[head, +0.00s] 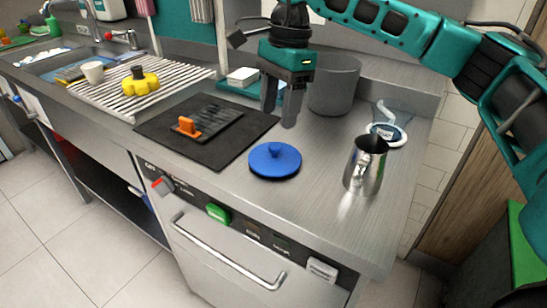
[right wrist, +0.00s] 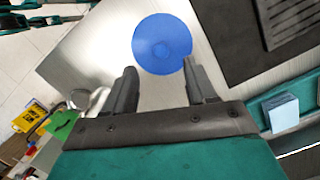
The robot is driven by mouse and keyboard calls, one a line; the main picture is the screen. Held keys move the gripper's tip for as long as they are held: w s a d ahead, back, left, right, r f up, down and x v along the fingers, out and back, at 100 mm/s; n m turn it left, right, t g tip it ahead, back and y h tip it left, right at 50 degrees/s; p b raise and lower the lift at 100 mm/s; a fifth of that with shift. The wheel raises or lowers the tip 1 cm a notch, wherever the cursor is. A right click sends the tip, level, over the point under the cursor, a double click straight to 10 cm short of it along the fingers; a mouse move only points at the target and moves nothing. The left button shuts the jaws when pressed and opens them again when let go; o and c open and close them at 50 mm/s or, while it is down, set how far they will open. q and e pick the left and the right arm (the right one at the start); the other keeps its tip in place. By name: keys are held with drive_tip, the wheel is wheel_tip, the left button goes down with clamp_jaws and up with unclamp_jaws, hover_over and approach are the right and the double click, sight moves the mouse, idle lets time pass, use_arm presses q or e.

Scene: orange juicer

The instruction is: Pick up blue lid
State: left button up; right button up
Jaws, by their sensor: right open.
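The blue lid (head: 274,162) is round with a small knob on top and lies flat on the steel counter, right of the black mat. In the right wrist view the lid (right wrist: 163,44) shows from above, just beyond my fingertips. My right gripper (head: 279,112) points down above the counter, behind the lid in the head view, with its fingers apart and nothing between them. The fingers (right wrist: 160,80) also show spread in the right wrist view. My left gripper is not in view.
A steel pitcher (head: 365,163) stands right of the lid. A grey pot (head: 334,86) stands behind my gripper. A black mat (head: 160,132) with an orange-handled tool (head: 187,126) lies left. The counter's front edge (head: 300,212) is close to the lid.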

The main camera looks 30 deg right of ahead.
sight(275, 145)
drive_tip(key=f, duration=0.7)
drive_tip(key=shift+a+f, duration=0.25)
drive_tip(key=shift+a, duration=0.05)
drive_tip(key=shift+c, duration=0.2)
clamp_jaws()
